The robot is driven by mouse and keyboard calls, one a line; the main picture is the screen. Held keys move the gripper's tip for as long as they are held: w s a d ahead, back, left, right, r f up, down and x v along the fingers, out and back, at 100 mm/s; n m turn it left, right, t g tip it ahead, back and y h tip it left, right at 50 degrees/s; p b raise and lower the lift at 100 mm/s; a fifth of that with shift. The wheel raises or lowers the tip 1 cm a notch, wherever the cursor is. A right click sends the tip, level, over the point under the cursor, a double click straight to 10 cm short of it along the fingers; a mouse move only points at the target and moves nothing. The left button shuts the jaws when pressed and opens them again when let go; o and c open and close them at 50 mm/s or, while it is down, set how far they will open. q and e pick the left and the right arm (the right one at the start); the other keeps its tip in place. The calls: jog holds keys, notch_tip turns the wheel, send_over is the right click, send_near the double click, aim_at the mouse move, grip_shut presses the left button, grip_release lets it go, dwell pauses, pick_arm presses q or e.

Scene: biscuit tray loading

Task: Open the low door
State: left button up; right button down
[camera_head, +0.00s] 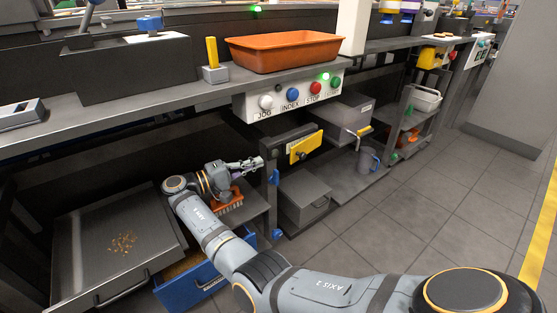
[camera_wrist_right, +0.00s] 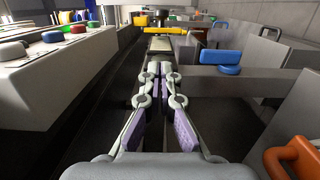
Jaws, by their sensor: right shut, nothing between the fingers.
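My right gripper (camera_head: 254,163) is under the counter, left of a yellow plate (camera_head: 304,147) with a dark knob, on a dark bar (camera_head: 287,136). I take this bar and plate as part of the low door, but its outline is hard to make out. In the right wrist view the gripper (camera_wrist_right: 161,68) has its fingers together and holds nothing. A yellow piece (camera_wrist_right: 150,31) shows beyond the fingertips there, apart from them. Blue fittings (camera_head: 274,177) sit on the post beside the gripper. My left gripper is not in view.
A control panel (camera_head: 292,97) with buttons hangs above the gripper. An orange brush (camera_head: 229,201), a blue drawer (camera_head: 192,285) and a grey tray (camera_head: 75,248) with crumbs lie low at left. A grey box (camera_head: 304,197) stands to the right. The floor (camera_head: 423,190) at right is clear.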

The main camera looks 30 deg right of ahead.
aim_at(283, 154)
jog(key=d+b, duration=0.3)
jog(key=d, duration=0.7)
jog(key=shift+s, duration=0.1)
